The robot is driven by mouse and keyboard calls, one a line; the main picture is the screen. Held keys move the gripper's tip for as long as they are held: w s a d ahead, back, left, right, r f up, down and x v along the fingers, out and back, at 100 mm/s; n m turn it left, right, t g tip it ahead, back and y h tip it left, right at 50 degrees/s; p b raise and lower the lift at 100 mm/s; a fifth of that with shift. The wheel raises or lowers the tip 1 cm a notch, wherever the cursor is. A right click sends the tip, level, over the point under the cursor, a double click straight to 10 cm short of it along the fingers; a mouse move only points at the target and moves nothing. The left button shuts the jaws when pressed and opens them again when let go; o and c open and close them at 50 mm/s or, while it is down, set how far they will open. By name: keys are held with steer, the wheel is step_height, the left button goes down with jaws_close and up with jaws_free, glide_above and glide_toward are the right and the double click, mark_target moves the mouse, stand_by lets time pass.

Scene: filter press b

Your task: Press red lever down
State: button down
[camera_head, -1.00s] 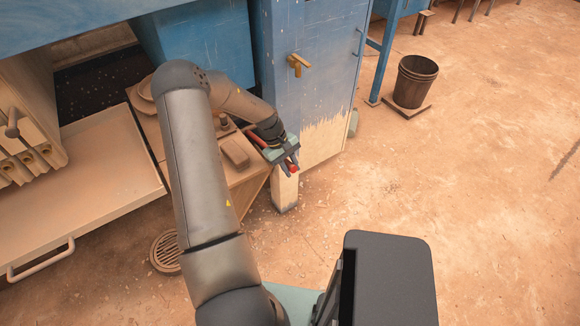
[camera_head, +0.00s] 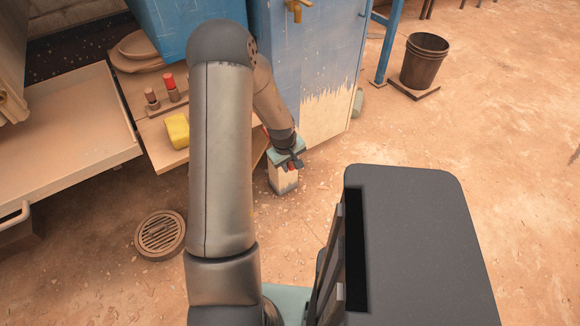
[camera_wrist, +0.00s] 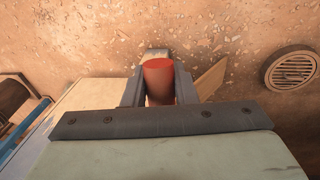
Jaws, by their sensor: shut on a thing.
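The red lever (camera_wrist: 158,75) sits between my gripper's two fingers in the wrist view, with its round red end facing the camera. My gripper (camera_head: 291,164) is shut on it. In the head view only a small bit of red shows at the fingertips, low in front of the blue cabinet and by a pale post (camera_head: 284,185). The rest of the lever is hidden by my gripper, so its angle cannot be told.
A wooden shelf (camera_head: 150,140) left of my arm holds a yellow block (camera_head: 177,130) and red-topped pegs (camera_head: 169,82). A blue cabinet (camera_head: 315,60) stands behind. A bucket (camera_head: 425,62) is at the upper right. A round drain (camera_head: 160,235) lies in the floor, which is open at right.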

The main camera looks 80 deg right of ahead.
steer(key=shift+w+d+f+t+h+b, duration=0.1)
steer(key=shift+f+t+h+b, duration=0.05)
steer(key=shift+f+b, duration=0.4)
steer(key=shift+w+d+f+t+h+b, duration=0.1)
steer(key=shift+f+t+h+b, duration=0.05)
steer(key=shift+f+b, duration=0.35)
steer(key=shift+a+f, duration=0.1)
steer(key=c, duration=1.2)
jaws_free()
steer(key=shift+f, duration=0.1)
steer(key=p+v, duration=0.2)
steer(key=v, duration=1.5)
steer(key=shift+r+p, duration=0.3)
steer(key=shift+p, duration=0.05)
